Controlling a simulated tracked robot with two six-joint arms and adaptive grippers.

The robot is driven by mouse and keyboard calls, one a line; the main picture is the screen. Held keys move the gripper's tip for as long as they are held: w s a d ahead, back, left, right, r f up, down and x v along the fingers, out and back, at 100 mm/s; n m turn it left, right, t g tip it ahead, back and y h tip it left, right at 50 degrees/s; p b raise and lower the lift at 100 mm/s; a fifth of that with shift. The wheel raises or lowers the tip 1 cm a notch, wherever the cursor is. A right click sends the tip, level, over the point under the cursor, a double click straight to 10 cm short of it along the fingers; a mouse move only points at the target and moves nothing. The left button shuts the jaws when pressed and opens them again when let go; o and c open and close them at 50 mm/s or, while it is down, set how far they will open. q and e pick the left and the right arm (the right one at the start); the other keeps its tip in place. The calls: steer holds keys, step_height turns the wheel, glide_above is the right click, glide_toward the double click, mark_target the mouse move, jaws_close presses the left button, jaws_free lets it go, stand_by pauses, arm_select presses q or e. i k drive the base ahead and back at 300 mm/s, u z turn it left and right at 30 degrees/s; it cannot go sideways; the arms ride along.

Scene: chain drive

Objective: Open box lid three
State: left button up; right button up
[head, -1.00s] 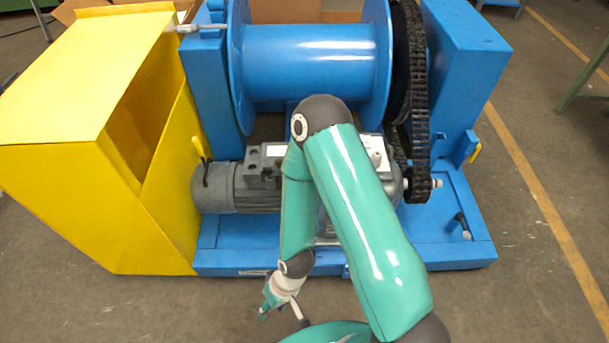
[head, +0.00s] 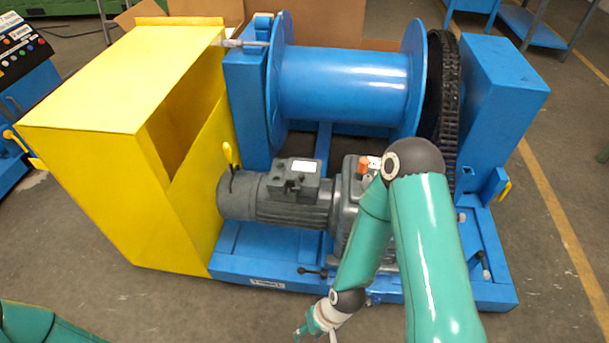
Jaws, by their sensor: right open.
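I cannot tell which part is box lid three. A large yellow box-like housing (head: 110,90) with a flat, sloping top stands at the left of the blue machine and has an open side facing it. Brown cardboard (head: 300,22) shows behind the machine. My right gripper (head: 308,333) is low at the bottom edge, in front of the machine's base, open, with nothing seen in it. It is well apart from the yellow housing. My left gripper is out of view; only a piece of my left arm shows at bottom left.
The blue drum (head: 340,85), the dark chain (head: 448,100) and the grey motor (head: 275,198) fill the middle. A blue control console (head: 25,80) stands at far left. Blue benches (head: 535,25) stand at top right. Floor is free in front and right.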

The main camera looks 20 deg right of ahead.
mark_target(306, 173)
steer(key=z, duration=0.1)
steer(key=i, duration=1)
steer(key=u, duration=0.1)
